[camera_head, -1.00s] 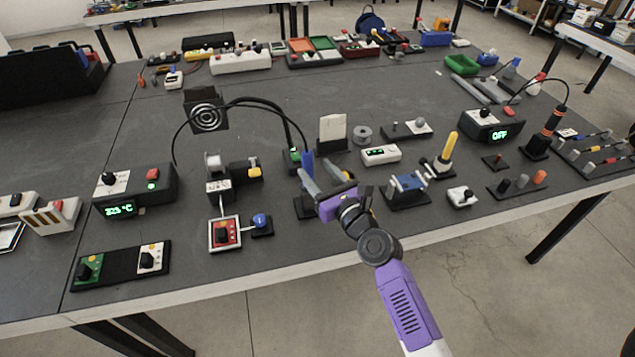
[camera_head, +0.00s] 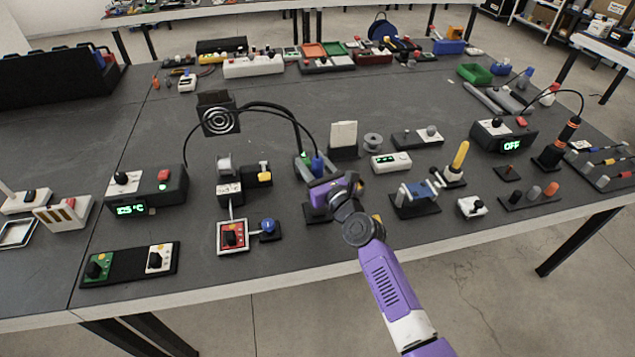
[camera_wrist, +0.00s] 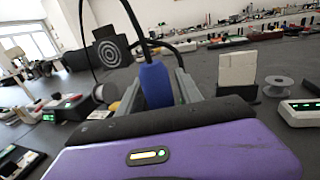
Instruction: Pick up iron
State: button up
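A blue-handled iron (camera_head: 317,166) stands upright near the middle of the table, with a black cable at its top. In the wrist view the blue handle (camera_wrist: 156,85) lies between the two grey fingers. My gripper (camera_head: 312,162) is open around it, its fingers apart; whether either finger touches the handle I cannot tell. The lower end of the iron is hidden behind my purple gripper body. A second, orange-and-black iron (camera_head: 566,134) stands in a black holder at the right.
A black station (camera_head: 146,195) with a green display is at left. A black round-patterned panel (camera_head: 219,116) and arching cables are close by. A white block (camera_head: 343,136), a spool (camera_head: 373,142) and a white display box (camera_head: 391,162) stand to the right.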

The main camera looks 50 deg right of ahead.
grip_shut()
jog(key=shift+r, duration=0.1)
notch_tip(320, 180, up, 20)
jog(key=p, duration=0.9)
jog(key=shift+p, duration=0.3)
